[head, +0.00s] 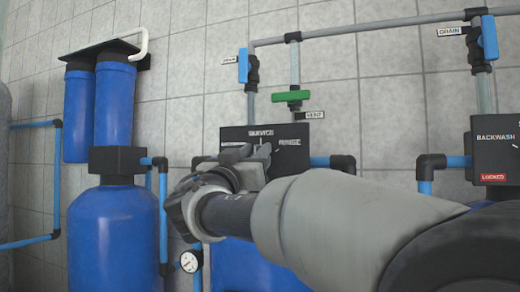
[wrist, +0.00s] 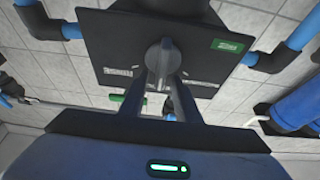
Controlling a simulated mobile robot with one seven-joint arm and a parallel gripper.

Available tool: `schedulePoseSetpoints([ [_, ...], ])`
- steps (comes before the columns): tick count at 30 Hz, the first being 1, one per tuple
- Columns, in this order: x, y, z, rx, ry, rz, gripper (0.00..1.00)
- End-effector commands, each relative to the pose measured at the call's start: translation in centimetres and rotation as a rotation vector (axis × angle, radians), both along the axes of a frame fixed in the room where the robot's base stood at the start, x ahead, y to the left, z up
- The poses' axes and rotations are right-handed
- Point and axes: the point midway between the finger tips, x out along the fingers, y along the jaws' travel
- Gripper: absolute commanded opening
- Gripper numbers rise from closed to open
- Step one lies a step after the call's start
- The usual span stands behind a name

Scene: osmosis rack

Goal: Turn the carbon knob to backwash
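My gripper (head: 255,153) is in front of this box and hides the knob in the head view. In the wrist view my gripper's fingertips (wrist: 162,82) are apart, one on each side of the knob's grip. Contact is not clear.
Another box (head: 498,150) at the right has a BACKWASH label and a red LOCKED tag. A green valve (head: 291,96) and blue valve handles (head: 243,65) sit on pipes above. Blue tanks (head: 113,235) stand at the left, with a gauge (head: 190,261) beside them.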

Motion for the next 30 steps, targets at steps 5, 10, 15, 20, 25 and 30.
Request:
schedulePoseSetpoints([
  [5, 0.0, 0.0, 0.0, 0.0, 0.0, 0.0, 0.11],
  [10, 0.0, 0.0, -0.1, 0.001, 0.002, 0.0, 0.0],
  [15, 0.1, 0.0, -0.3, -0.003, 0.005, -0.001, 0.0],
  [20, 0.1, 0.0, -0.6, -0.033, 0.018, 0.0, 0.0],
  [25, 0.2, 0.2, -0.9, -0.109, 0.046, 0.001, 0.0],
  [30, 0.3, 0.4, -1.1, -0.235, 0.092, 0.0, 0.0],
])
